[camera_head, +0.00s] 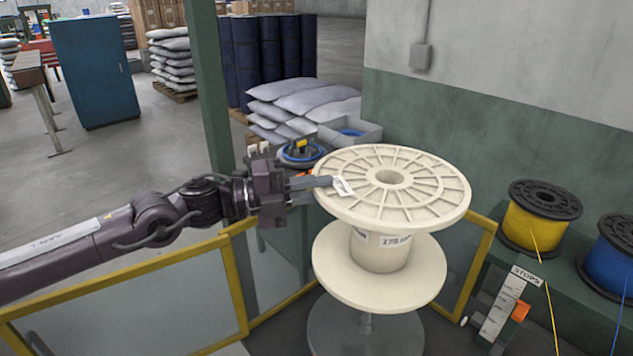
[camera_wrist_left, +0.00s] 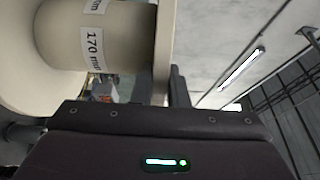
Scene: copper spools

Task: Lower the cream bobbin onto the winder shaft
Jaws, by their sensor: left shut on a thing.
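The cream bobbin (camera_head: 378,252) is upright, with a ribbed upper flange, a hole in its middle and a label on its barrel. Its barrel and "170 mm" label also show in the wrist view (camera_wrist_left: 120,35). My left gripper (camera_head: 322,187) reaches in from the left and is shut on the rim of the upper flange. My right gripper is out of view.
Yellow-framed guard panels (camera_head: 238,290) stand left of and behind the winder. A green bench at right holds a yellow wire spool (camera_head: 520,235) and a blue one (camera_head: 610,262). A label strip (camera_head: 502,305) stands before them. A green post (camera_head: 212,90) rises behind my left arm.

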